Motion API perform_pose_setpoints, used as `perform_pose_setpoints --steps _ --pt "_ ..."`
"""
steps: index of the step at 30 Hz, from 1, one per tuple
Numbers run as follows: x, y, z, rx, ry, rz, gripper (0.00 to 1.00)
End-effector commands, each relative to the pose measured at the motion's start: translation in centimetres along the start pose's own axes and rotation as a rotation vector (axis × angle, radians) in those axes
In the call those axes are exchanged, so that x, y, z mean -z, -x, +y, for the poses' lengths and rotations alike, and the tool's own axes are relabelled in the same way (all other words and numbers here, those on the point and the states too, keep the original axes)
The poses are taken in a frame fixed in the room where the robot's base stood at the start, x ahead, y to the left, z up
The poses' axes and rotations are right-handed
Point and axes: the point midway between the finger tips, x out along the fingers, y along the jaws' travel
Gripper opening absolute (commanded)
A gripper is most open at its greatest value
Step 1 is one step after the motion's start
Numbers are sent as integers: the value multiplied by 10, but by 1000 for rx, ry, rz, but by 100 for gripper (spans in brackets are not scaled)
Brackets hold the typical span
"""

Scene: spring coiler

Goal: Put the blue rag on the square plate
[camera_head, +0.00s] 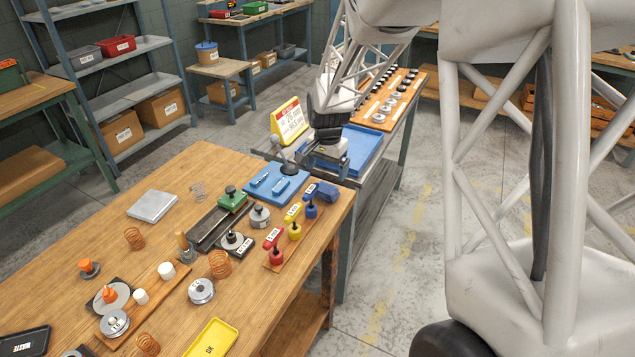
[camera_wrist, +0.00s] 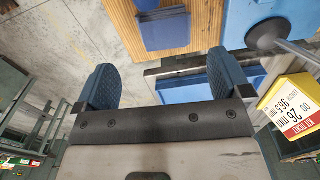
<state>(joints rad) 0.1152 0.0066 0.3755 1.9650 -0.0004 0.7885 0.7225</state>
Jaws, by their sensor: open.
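A dark blue folded cloth, the blue rag (camera_head: 326,193), lies at the right edge of the wooden table. It also shows at the top of the wrist view (camera_wrist: 166,30), ahead of and between my fingertips. A flat grey square plate (camera_head: 152,205) lies on the table's left part, apart from the rag; it is not in the wrist view. My gripper (camera_head: 322,168) is above the gap between the wooden table and the grey bench, behind the rag. In the wrist view its two blue fingers (camera_wrist: 163,76) are wide apart with nothing between them.
Red, yellow and blue handled tools (camera_head: 295,230) line the table's right edge. A yellow-red sign (camera_head: 289,121) stands on the bench. Springs and weights fill the table's front.

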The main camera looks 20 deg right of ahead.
Motion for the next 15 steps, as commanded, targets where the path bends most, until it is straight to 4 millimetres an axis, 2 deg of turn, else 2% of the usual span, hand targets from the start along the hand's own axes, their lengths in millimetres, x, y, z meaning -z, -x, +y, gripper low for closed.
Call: perform_pose_setpoints --steps 5,15 --pt "9 -10 -5 -3 -25 -4 96" --pt "9 -11 -5 -4 -27 -5 96"
